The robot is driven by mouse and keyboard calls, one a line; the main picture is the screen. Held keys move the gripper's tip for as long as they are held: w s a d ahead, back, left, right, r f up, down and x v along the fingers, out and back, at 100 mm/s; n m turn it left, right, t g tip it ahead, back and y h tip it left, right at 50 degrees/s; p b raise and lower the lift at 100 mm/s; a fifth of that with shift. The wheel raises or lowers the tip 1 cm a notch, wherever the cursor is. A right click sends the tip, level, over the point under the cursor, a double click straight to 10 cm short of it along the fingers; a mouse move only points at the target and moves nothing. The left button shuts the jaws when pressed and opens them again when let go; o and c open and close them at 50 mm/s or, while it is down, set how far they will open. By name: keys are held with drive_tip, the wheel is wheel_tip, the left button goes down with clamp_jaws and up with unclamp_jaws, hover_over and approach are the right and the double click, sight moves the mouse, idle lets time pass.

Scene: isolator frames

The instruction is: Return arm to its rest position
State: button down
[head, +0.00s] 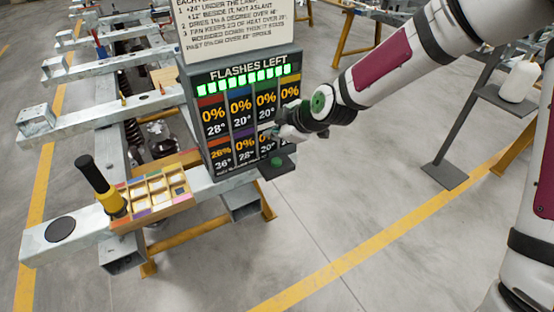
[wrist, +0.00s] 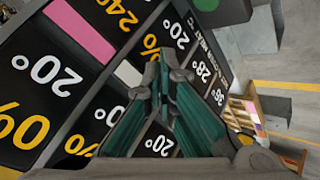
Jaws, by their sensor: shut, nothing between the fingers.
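My gripper (head: 283,134) is at the front of the display board (head: 226,175), by its lower right part. I cannot tell whether it touches the board. In the wrist view my gripper (wrist: 164,68) has its two teal-padded fingers meeting at the tips, with nothing held. The board fills much of that view, tilted, with its percent and degree readings. My white arm with maroon panels reaches in from the upper right of the head view, away from the body.
A dark ledge (head: 286,171) with a green button (head: 277,162) juts out below my gripper. A compartment tray (head: 185,203) and a black-and-yellow tool (head: 112,201) sit on the metal beam at left. A white bottle (head: 519,80) stands on a grey stand.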

drive_tip(key=s+d+r+m+g+h+p, duration=0.1)
drive_tip(key=s+d+r+m+h+p, duration=0.5)
drive_tip(key=s+d+r, duration=1.2)
drive_tip(key=s+d+r+m, duration=0.2)
drive_tip(key=s+m, duration=0.4)
drive_tip(key=s, duration=0.3)
drive_tip(key=s+d+r+m+g, duration=0.1)
drive_tip(key=s+d+r+m, duration=0.2)
drive_tip(key=s, duration=0.7)
drive_tip(key=d+m, duration=0.2)
drive_tip(key=m, duration=0.1)
drive_tip(key=shift+r+h, duration=0.15)
drive_tip(key=shift+h, duration=0.15)
drive_tip(key=shift+d, duration=0.1)
